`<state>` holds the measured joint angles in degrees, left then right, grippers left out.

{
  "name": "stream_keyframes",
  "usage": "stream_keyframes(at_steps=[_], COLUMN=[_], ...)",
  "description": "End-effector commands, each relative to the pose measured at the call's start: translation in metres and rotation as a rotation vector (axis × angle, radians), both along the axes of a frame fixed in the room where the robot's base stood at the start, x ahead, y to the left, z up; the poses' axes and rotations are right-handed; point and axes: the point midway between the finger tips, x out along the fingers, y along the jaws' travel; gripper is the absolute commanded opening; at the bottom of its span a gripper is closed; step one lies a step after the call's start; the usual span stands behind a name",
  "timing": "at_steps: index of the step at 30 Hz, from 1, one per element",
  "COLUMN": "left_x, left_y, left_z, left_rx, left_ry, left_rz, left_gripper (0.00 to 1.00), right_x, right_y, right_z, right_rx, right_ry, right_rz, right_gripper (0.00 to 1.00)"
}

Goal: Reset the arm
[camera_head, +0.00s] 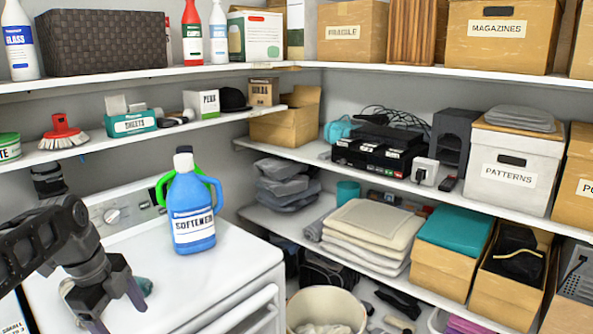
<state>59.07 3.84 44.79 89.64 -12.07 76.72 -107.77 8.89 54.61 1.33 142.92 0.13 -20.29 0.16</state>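My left arm comes in from the left, and its dark gripper (121,316) hangs over the left front of the white washing machine (235,268). Its two fingers point down and stand apart, with no object visible between them. A small teal and grey item (144,285) shows partly behind the gripper; I cannot tell what it is. A blue softener jug (193,212) stands upright on the machine, to the right of the gripper and apart from it. A green jug (162,188) is partly hidden behind it. My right gripper is not in view.
A low left shelf (100,148) holds a red brush (62,133) and a teal box (130,123). Right shelves carry folded towels (370,232), cardboard boxes and a patterns box (508,170). A round bin (326,310) stands on the floor. The machine's top right of the gripper is mostly clear.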

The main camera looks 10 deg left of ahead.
Motion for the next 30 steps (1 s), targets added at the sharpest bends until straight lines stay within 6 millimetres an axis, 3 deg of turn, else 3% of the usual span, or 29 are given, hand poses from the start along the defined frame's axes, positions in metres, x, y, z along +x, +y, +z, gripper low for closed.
stream_keyframes(at_steps=[7, 11, 17, 19, 23, 27, 30], left_x=[0.02, 0.032, 0.045, 0.044, 0.02, -0.038, -0.092], left_y=[-0.022, -0.044, -0.098, -0.13, -0.2, -0.266, -0.295], left_z=[-0.047, -0.085, -0.16, -0.198, -0.276, -0.351, -0.393], left_rx=[-0.087, -0.154, -0.282, -0.338, -0.424, -0.448, -0.421], left_ry=[0.003, 0.016, 0.072, 0.118, 0.242, 0.389, 0.468], left_rz=[0.117, 0.217, 0.428, 0.537, 0.795, 1.106, 1.325], left_gripper=[0.79, 0.79, 0.79, 0.79, 0.79, 0.79, 0.79], right_x=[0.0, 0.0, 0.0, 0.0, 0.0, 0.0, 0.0], right_y=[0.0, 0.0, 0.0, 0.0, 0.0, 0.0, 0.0], right_z=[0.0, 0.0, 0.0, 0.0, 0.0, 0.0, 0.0], right_rx=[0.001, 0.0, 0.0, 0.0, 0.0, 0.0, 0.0], right_ry=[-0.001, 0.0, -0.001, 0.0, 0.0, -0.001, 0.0], right_rz=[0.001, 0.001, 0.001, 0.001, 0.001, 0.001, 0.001], right_gripper=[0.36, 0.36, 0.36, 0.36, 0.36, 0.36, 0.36])
